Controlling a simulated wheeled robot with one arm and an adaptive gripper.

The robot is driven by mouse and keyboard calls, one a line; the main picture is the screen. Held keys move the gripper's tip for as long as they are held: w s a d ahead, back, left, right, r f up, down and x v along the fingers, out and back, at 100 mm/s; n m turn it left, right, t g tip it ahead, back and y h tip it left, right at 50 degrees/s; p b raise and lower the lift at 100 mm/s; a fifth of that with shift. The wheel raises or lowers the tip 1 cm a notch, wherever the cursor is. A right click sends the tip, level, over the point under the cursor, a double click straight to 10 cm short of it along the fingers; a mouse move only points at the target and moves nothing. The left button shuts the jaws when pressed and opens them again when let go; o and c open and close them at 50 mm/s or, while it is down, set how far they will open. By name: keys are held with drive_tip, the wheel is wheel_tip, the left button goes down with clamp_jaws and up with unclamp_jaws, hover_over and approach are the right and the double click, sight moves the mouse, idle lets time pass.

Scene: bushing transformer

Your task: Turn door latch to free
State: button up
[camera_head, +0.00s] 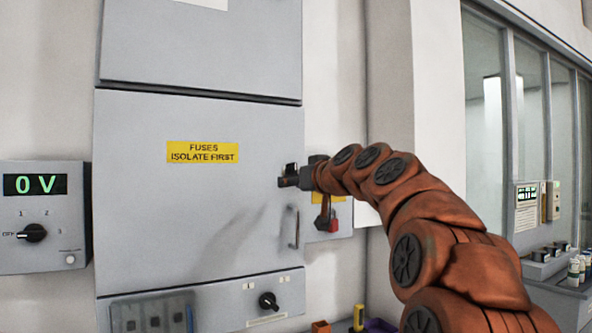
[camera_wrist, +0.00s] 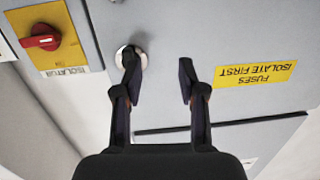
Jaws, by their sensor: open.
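The grey cabinet door (camera_head: 150,215) is closed and carries a yellow "FUSES ISOLATE FIRST" label (camera_head: 203,152). My gripper (camera_head: 288,176) is at the door's right edge, level with a spot just below the label. In the wrist view my gripper (camera_wrist: 158,65) is open, with nothing seen between its fingers. A round, pale metal latch (camera_wrist: 142,57) shows behind the finger on the picture's left, which partly covers it. I cannot tell whether that finger touches it or which way the latch is turned. In the head view the latch is hidden by my gripper.
A vertical door handle (camera_head: 293,228) is below my gripper. A red isolator switch (camera_head: 326,216) is to the right and also shows in the wrist view (camera_wrist: 40,37). A meter box (camera_head: 43,215) reading 0 V is at left. A lower panel has a black knob (camera_head: 268,300).

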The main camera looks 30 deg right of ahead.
drive_tip(key=t+h, duration=0.1)
approach(295, 165)
drive_tip(key=w, duration=0.2)
drive_tip(key=shift+w+d+f+p, duration=0.15)
drive_tip(key=shift+w+p, duration=0.5)
drive_tip(key=shift+w, duration=1.25)
drive_tip(key=shift+w+d+r+p, duration=0.1)
drive_tip(key=shift+w+d+p, duration=0.35)
drive_tip(key=shift+w, duration=1.5)
drive_tip(key=shift+a, duration=0.2)
drive_tip(key=shift+c, duration=0.2)
clamp_jaws()
